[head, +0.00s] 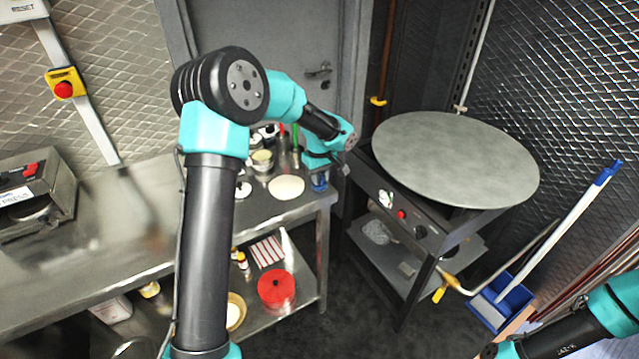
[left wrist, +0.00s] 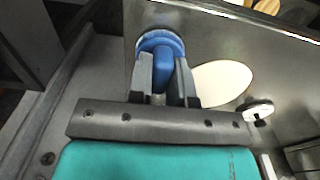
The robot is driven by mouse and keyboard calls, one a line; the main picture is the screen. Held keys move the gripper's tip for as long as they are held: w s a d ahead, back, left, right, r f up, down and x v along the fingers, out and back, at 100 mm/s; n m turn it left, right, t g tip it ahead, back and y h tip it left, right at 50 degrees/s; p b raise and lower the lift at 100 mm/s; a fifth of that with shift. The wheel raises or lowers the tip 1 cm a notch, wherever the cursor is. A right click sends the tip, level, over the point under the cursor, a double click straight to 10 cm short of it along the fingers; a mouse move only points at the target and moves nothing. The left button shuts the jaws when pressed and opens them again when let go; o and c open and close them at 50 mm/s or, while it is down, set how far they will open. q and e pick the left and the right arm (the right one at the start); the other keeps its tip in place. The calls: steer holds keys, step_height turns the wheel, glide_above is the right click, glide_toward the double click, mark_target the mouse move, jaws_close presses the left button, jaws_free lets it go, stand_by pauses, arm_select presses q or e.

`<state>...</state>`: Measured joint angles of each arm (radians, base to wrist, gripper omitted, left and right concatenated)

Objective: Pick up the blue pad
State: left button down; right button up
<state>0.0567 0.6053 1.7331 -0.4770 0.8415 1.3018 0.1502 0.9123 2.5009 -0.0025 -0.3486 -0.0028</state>
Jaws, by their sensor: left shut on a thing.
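The blue pad (head: 319,185) is near the right end of the steel counter, close to its front corner. In the left wrist view the blue pad (left wrist: 163,52) has a round base with a raised grip block. My left gripper (head: 318,178) comes down on it from above, and its two fingers (left wrist: 164,82) are closed on the block from both sides. I cannot tell whether the pad touches the counter. My right arm enters at the lower right of the head view, but its gripper jaws do not show.
A pale flat dough disc (head: 286,187) lies beside the pad on the counter (head: 262,213). Bowls and bottles stand behind it. A large round griddle (head: 455,160) is to the right. A red round container (head: 276,288) is on the lower shelf.

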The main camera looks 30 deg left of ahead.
arm_select(q)
steer(key=shift+r, duration=0.15)
steer(key=shift+r, duration=1.4)
steer(key=shift+s+d+r, duration=0.15)
steer(key=shift+s+r, duration=0.1)
steer(key=s+d, duration=0.3)
steer(key=s, duration=0.3)
steer(key=s+d+r, duration=0.1)
steer(key=s+d, duration=0.3)
steer(key=s, duration=0.3)
steer(key=shift+s+d+r, duration=0.2)
steer(key=shift+s+d, duration=0.05)
steer(key=c, duration=1.7)
jaws_free()
jaws_close()
